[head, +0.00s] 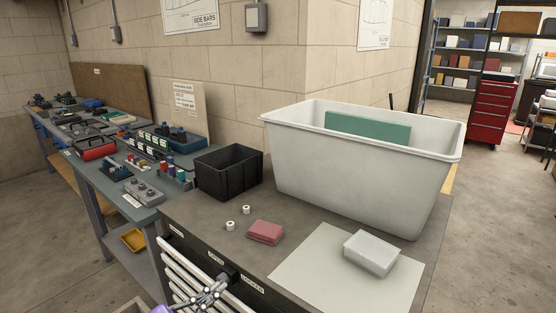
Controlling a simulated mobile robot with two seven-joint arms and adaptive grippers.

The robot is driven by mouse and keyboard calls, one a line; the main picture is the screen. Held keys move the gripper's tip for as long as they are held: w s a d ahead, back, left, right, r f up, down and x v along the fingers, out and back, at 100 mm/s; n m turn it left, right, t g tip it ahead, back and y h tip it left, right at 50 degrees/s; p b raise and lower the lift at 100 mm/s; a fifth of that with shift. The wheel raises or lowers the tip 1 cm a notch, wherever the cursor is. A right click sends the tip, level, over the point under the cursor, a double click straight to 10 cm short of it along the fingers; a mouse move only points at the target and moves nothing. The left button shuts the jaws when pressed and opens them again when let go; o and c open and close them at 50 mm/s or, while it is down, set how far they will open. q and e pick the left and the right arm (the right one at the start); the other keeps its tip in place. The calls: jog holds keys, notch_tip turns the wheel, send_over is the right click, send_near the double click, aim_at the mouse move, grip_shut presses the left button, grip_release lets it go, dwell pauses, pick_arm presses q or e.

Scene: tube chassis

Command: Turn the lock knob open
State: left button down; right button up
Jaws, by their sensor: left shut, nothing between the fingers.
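A black lock knob (229,276) sits at the top front of the dark bench cabinet (190,252), between a label reading OPEN (216,258) and a label reading LOCKED (253,285). My left gripper (212,294) is at the bottom of the head view, shut and empty, its fingers close to the knob. The fingers overlap the knob's lower part in the picture, so I cannot tell whether they touch it or exactly which way it is turned. My right gripper is not in view.
On the bench top are a large white tub (350,185) with a green panel, a black crate (229,172), a red cloth stack (265,232), white rolls and a clear box (370,254) on a pale mat (316,275). Light rails (180,275) run below the bench's front edge.

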aim_at(223, 279)
pick_arm(q)
jog(key=shift+r+x, duration=0.2)
jog(key=shift+x, duration=0.7)
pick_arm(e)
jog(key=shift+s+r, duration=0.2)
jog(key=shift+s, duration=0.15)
pick_arm(q)
jog(key=shift+w+a+f, duration=0.15)
jog(key=shift+w+a, duration=0.05)
jog(key=shift+w, duration=0.15)
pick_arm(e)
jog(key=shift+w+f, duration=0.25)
pick_arm(q)
jog(key=shift+f, duration=0.25)
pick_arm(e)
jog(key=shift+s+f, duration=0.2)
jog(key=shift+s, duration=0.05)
pick_arm(q)
jog(key=shift+a+f, duration=0.1)
jog(key=shift+f, duration=0.05)
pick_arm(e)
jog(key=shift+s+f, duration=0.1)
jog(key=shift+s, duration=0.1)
